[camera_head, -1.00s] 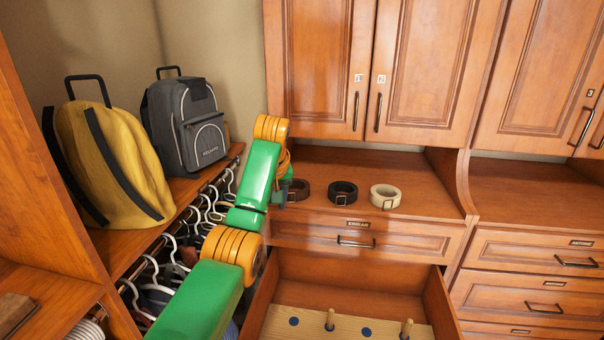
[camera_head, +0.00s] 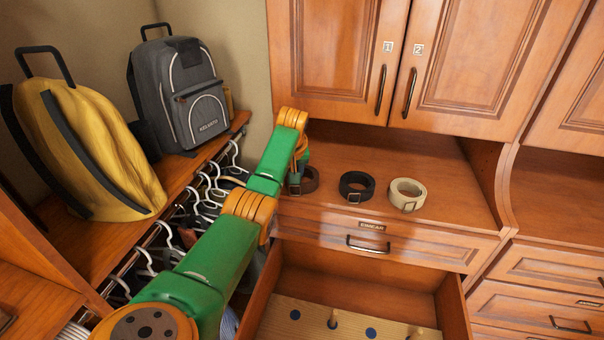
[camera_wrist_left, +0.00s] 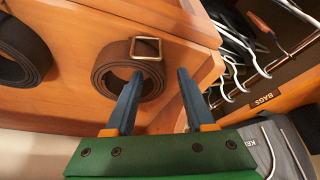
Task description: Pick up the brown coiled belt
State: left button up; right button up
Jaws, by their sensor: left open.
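The brown coiled belt (camera_head: 308,180) sits on the wooden counter, the leftmost of three coiled belts, partly behind my left gripper (camera_head: 296,182). In the left wrist view the brown belt (camera_wrist_left: 128,68) shows its square brass buckle. There my left gripper (camera_wrist_left: 158,78) is open, one blue-grey finger over the coil and the other on the side away from the black belt. I cannot tell whether the fingers touch the belt. My right gripper is in neither view.
A black coiled belt (camera_head: 356,186) and a cream one (camera_head: 407,194) stand to the right on the counter. An open drawer (camera_head: 290,278) with pegs is below. Grey (camera_head: 187,95) and yellow (camera_head: 85,150) backpacks stand on the left shelf, above hanging hangers.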

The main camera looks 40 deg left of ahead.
pick_arm(q)
jog(key=shift+w+a+f, duration=0.1)
jog(key=shift+w+f, duration=0.1)
jog(key=shift+w, duration=0.15)
jog(key=shift+c, duration=0.4)
jog(key=shift+r, duration=0.15)
jog(key=c, duration=0.7)
jog(key=shift+s+d, duration=0.2)
jog(key=shift+s, duration=0.1)
grip_shut()
jog(key=shift+w+a, duration=0.15)
jog(key=shift+w, duration=0.05)
